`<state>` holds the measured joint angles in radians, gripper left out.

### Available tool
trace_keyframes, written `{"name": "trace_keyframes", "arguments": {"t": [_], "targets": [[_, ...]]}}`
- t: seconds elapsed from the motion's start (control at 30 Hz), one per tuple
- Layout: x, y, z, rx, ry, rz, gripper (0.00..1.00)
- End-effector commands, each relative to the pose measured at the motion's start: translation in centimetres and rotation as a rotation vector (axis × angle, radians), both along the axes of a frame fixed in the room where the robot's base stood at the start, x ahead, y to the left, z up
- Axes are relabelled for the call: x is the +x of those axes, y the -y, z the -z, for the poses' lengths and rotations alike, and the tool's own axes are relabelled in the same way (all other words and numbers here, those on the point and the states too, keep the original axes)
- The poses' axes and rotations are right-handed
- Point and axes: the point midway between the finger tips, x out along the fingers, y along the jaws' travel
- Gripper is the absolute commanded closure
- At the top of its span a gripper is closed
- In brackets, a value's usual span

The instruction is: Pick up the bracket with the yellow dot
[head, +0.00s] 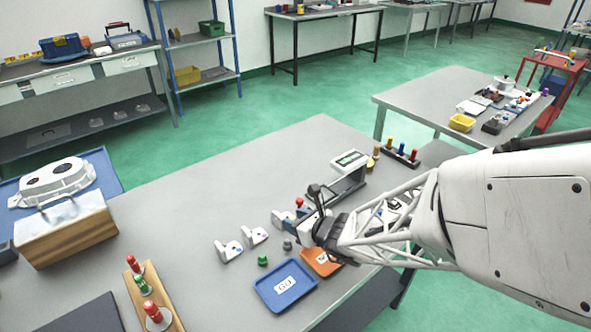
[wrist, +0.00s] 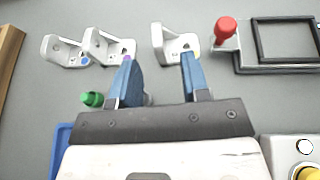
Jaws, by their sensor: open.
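Three pale cast brackets stand in a row. The left bracket (wrist: 62,50) has a blue dot; it also shows in the head view (head: 228,250). The middle bracket (wrist: 103,45) has a purple dot close to my left finger; it also shows in the head view (head: 253,236). The right bracket (wrist: 170,42) seems to have a small yellow dot, partly behind my right fingertip; it also shows in the head view (head: 281,218). My gripper (wrist: 157,62) is open and empty, its blue fingers pointing at the gap and the right bracket. I cannot tell whether they touch.
A red-knobbed fixture (wrist: 268,50) stands right of the brackets. A green peg (head: 262,261) and grey peg (head: 287,244) stand near the blue tray (head: 268,292) and orange tray (head: 335,270). A wooden peg board (head: 170,322) is at left.

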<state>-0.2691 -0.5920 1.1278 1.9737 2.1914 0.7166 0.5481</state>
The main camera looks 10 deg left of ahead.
Motion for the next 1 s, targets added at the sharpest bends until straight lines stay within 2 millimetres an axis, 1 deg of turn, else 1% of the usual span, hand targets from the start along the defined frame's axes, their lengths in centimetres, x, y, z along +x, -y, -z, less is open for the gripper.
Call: {"name": "trace_keyframes", "arguments": {"t": [0.4,0.83,1.0], "targets": [[1.4,-1.9,1.0,-0.001,0.001,-0.003,0.57],[1.7,-2.2,1.1,0.0,0.0,-0.001,0.57],[2.4,-3.3,1.8,0.0,0.0,-0.002,0.57]]}}
